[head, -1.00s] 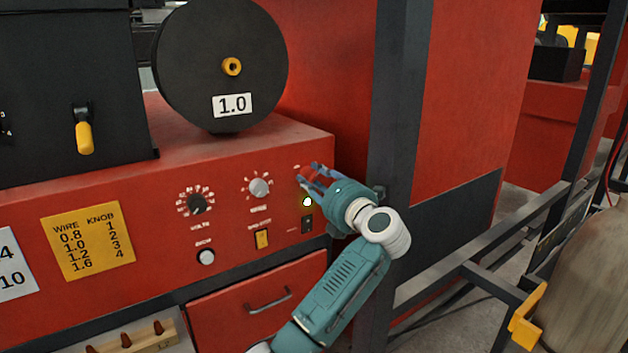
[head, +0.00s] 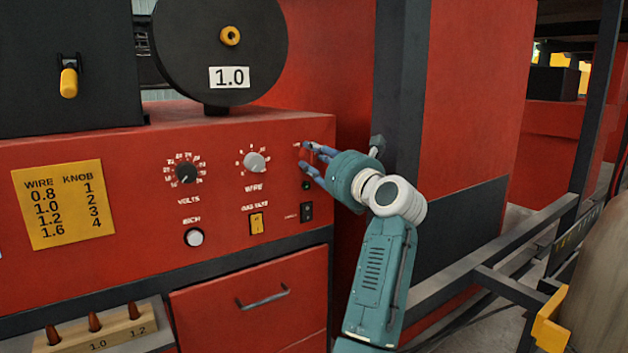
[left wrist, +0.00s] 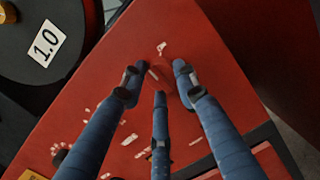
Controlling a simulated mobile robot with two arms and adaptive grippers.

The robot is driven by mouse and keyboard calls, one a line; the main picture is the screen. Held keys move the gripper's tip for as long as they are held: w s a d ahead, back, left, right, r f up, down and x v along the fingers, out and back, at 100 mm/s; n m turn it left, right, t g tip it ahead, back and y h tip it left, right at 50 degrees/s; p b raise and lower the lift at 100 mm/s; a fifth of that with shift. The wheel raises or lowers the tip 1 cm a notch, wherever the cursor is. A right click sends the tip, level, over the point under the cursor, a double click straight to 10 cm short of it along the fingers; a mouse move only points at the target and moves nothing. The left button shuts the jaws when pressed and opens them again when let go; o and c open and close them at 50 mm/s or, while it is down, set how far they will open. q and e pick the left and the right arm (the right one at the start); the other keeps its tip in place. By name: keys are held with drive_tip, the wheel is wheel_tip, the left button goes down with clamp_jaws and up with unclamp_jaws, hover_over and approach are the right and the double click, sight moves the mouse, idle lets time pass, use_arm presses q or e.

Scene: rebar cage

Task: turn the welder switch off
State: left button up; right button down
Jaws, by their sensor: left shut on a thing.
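The red welder (head: 120,215) has a front panel of knobs and switches. My left gripper (head: 310,158), with three blue fingers, is at the panel's upper right corner. In the left wrist view its fingertips (left wrist: 158,82) close around a small red knob (left wrist: 165,77), which I take as the welder switch. The fingers hide most of this knob in the head view. Below it a small indicator lamp (head: 306,185) looks dark green and unlit. My right gripper is not in view.
A black volts knob (head: 187,173), a grey wire knob (head: 254,162), a yellow switch (head: 256,223) and a black switch (head: 306,211) are nearby. A dark post (head: 402,90) stands close right of my gripper. The black spool (head: 220,45) is above left.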

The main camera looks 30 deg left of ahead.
use_arm(q)
drive_tip(key=n+b, duration=0.5)
drive_tip(key=shift+w+d+f+y, duration=0.1)
drive_tip(key=shift+f+y, duration=0.05)
drive_tip(key=shift+y, duration=0.15)
drive_tip(key=n+g+b, duration=0.1)
drive_tip(key=n, duration=0.2)
drive_tip(key=shift+b, duration=0.4)
drive_tip(key=shift+r+n+b, duration=0.25)
drive_tip(key=shift+n+b, duration=0.1)
drive_tip(key=shift+n, duration=0.55)
drive_tip(key=o, duration=1.2)
drive_tip(key=shift+c, duration=0.2)
